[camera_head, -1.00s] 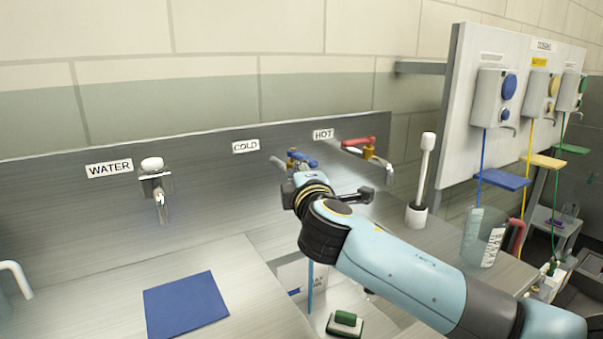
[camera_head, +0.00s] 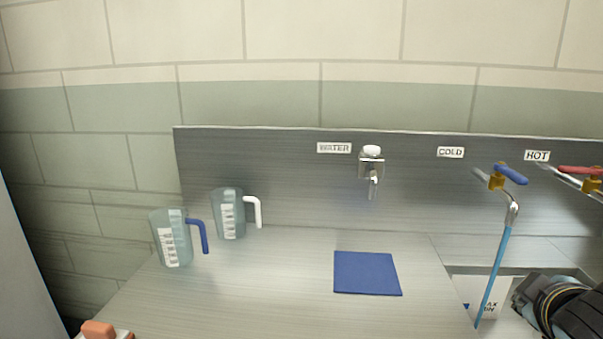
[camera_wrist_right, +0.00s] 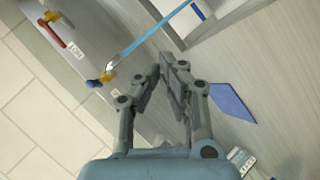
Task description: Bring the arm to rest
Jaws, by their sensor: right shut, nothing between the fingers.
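My right arm (camera_head: 565,308) shows only at the lower right corner of the head view, in front of the sink; its fingers cannot be made out there. In the right wrist view my right gripper (camera_wrist_right: 163,72) is shut and holds nothing. Its fingers are apart from the cold tap's blue handle (camera_wrist_right: 93,83) and from the blue mat (camera_wrist_right: 232,103). My left gripper is in neither view.
A water tap (camera_head: 371,170), the cold tap (camera_head: 508,175) with a blue stream or hose (camera_head: 495,278), and the hot tap (camera_head: 580,170) line the back panel. Two jugs, blue-handled (camera_head: 172,238) and white-handled (camera_head: 228,214), stand left. A blue mat (camera_head: 367,273) lies mid-counter.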

